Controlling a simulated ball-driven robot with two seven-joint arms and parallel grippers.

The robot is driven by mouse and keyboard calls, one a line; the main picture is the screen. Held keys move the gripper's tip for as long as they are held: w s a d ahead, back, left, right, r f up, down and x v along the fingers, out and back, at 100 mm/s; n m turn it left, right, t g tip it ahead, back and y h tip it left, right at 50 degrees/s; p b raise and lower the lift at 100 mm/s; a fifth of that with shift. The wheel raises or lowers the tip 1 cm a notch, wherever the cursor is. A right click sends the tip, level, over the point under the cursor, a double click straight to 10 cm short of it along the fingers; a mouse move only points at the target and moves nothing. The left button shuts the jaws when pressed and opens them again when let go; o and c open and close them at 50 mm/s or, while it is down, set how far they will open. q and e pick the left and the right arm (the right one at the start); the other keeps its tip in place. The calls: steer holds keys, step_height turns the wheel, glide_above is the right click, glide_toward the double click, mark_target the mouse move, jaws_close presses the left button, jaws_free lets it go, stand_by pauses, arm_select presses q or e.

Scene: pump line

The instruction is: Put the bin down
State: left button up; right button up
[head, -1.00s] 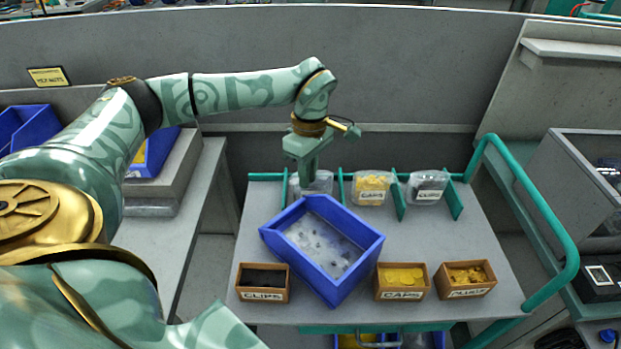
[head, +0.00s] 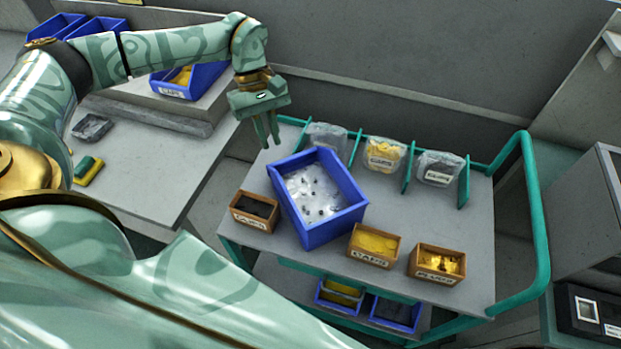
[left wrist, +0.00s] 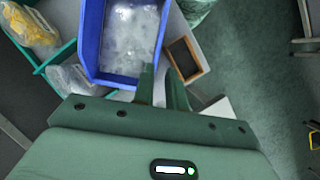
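The blue bin (head: 335,225) sits on the grey top of the cart (head: 465,215), turned at an angle, with pale, clear-looking contents and small dark bits inside. It also shows in the left wrist view (left wrist: 92,45), just beyond my fingers. My left gripper (head: 267,140) is above the cart's far left corner, left of the bin and apart from it. Its two fingers point down with a narrow gap between them and nothing in it; they also show in the left wrist view (left wrist: 162,85). My right gripper is not in view.
Small wooden boxes of clips (head: 254,212), caps (head: 374,246) and another part (head: 436,264) stand along the cart's near side. Clear bags (head: 384,155) stand between green dividers at the back. A bench (head: 140,180) is left of the cart. The cart top's right side is clear.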

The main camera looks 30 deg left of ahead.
mark_target(284, 185)
arm_select(q)
steer(key=x, duration=1)
steer(key=shift+f, duration=0.15)
steer(key=x, duration=0.5)
steer(key=shift+w+f, duration=0.1)
steer(key=shift+f, duration=0.3)
jaws_close()
steer(key=shift+w, duration=0.1)
stand_by(0.5)
steer(key=shift+r, duration=0.15)
